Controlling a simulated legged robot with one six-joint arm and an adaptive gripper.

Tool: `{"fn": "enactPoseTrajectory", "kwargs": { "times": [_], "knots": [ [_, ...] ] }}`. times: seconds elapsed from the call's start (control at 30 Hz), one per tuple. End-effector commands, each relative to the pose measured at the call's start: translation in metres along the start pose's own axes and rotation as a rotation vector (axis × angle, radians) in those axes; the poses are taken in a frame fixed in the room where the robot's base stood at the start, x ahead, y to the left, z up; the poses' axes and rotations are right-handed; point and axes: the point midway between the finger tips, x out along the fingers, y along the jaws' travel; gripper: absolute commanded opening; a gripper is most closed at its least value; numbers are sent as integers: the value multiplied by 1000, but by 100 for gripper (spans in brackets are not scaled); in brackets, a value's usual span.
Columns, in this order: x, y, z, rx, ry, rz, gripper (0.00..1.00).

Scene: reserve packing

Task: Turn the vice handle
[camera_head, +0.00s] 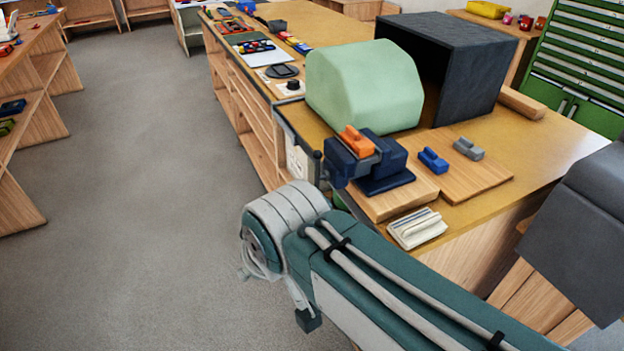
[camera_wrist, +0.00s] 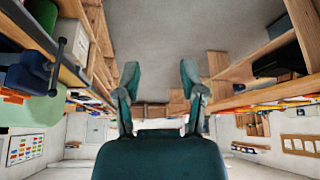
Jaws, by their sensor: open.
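The dark blue vice (camera_head: 385,168) stands on a wooden board at the near left corner of the bench. An orange block (camera_head: 356,141) sits at the top of its jaws. The vice handle (camera_head: 318,168) is a thin dark bar, roughly upright, at the vice's left side. In the wrist view the vice (camera_wrist: 28,75) is at the left edge and the handle (camera_wrist: 57,66) stands just right of it. My gripper (camera_wrist: 160,72) is open and empty, its two green fingers apart, well to the right of the handle. My fingers cannot be made out in the head view.
A pale green block (camera_head: 365,85) and a dark open box (camera_head: 450,60) stand behind the vice. Blue (camera_head: 433,160) and grey (camera_head: 468,148) small blocks and a cream brush-like block (camera_head: 417,228) lie nearby. The grey floor (camera_head: 140,150) left of the bench is clear.

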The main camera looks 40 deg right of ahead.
Motion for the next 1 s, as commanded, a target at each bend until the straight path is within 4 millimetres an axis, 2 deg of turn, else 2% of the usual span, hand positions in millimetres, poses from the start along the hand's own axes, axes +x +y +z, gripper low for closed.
{"fn": "enactPoseTrajectory", "kwargs": {
  "times": [0.27, 0.47, 0.67, 1.0],
  "knots": [
    [7, 6, -7, -70, -86, 51, 52],
    [15, 20, -14, -140, -177, 96, 52],
    [28, 41, -26, -247, -317, 160, 52],
    [66, 87, -61, -529, -704, 322, 52]
  ]
}}
